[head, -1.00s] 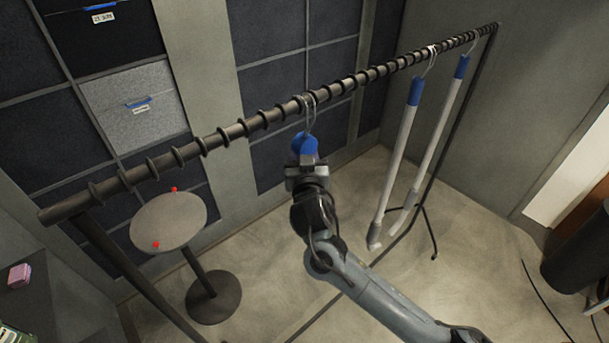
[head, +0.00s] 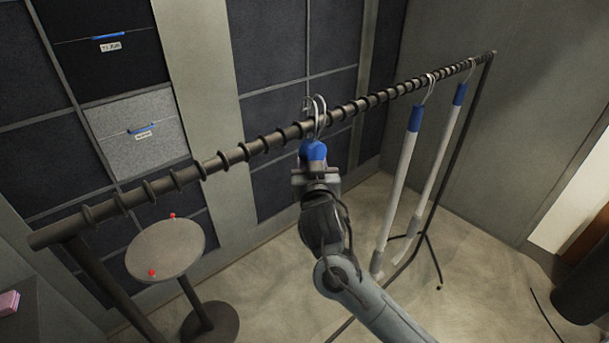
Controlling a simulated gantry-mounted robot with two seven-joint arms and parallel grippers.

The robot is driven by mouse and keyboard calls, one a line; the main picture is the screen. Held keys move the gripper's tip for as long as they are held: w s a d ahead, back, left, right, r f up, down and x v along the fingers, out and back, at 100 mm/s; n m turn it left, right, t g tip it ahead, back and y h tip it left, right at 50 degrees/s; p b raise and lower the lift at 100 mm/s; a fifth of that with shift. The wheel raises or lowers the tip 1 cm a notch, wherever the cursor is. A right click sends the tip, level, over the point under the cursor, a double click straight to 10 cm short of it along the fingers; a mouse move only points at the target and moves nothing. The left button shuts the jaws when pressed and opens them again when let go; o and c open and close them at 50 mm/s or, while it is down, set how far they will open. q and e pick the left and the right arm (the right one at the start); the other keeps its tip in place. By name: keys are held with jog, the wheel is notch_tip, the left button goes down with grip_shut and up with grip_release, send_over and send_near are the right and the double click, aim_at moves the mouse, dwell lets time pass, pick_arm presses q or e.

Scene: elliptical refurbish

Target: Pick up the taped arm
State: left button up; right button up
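Long white arms with blue ends hang by metal hooks from a dark ribbed rail (head: 390,95). Two of them, a nearer one (head: 399,175) and a farther one (head: 440,150), hang right of my gripper. A third blue end (head: 313,151) with its hook (head: 319,112) is at my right gripper (head: 315,170), which appears closed around it. That hook rises above the rail; whether it still touches the rail is unclear. My arm hides whatever hangs below this blue end. No tape can be made out on any arm. My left gripper is out of view.
A small round table (head: 165,250) with two red dots stands at the lower left. A wall of dark panels and drawers (head: 140,135) is behind the rail. The rail stand's foot (head: 437,262) is at the right.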

jog(key=s+d+r+b, duration=0.2)
jog(key=d+r, duration=0.4)
jog(key=d, duration=0.4)
jog(key=shift+s, duration=0.15)
jog(key=shift+a, duration=0.1)
